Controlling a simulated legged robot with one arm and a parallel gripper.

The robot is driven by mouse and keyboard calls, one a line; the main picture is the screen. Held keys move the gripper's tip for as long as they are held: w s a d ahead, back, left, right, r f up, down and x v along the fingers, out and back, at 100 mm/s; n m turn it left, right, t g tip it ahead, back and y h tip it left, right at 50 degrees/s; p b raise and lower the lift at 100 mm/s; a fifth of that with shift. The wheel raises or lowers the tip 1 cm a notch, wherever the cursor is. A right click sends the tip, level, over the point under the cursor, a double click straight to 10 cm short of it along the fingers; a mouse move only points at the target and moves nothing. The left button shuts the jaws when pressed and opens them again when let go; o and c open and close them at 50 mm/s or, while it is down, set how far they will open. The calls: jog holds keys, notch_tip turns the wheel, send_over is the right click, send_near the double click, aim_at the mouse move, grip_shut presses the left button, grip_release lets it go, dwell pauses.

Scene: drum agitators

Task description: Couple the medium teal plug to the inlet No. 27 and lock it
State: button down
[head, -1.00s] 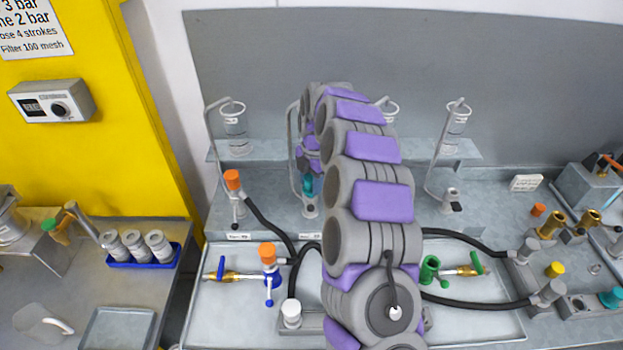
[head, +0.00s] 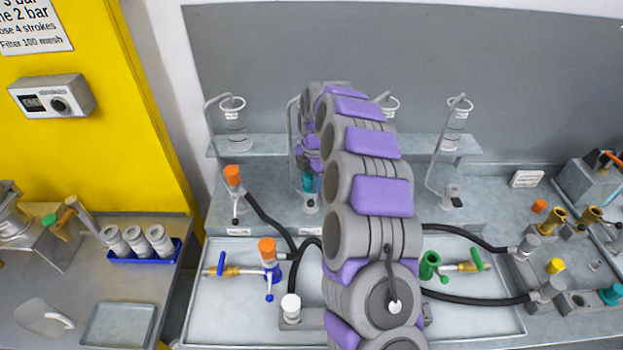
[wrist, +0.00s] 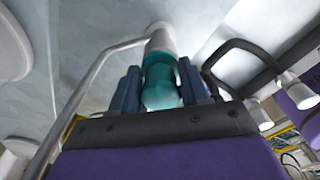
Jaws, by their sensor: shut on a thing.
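The teal plug (wrist: 160,85) is between the two blue fingers of my gripper (wrist: 163,88) in the wrist view, and the fingers are shut on it. Its far end meets a pale grey cylindrical fitting (wrist: 160,38); I cannot tell whether it is locked there. In the head view the teal plug (head: 309,183) shows just above a small inlet fitting (head: 310,203) on the grey bench, beside a bent metal pipe. My arm hides part of my gripper and the bench behind it. The label below the fitting is too small to read.
An orange-capped fitting (head: 233,177) with a black hose stands to the left. A tray (head: 220,322) in front holds a blue fitting (head: 271,272) and a green fitting (head: 429,265). Bent pipes and glass cups (head: 233,113) line the back.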

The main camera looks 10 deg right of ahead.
jog(key=shift+a+f, duration=0.1)
jog(key=shift+f, duration=0.1)
jog(key=shift+c, duration=2.4)
grip_release()
jog(key=shift+a, duration=0.1)
jog(key=shift+c, duration=0.4)
jog(key=shift+r, duration=0.1)
jog(key=shift+r+p, duration=1.65)
jog(key=shift+r, duration=2.2)
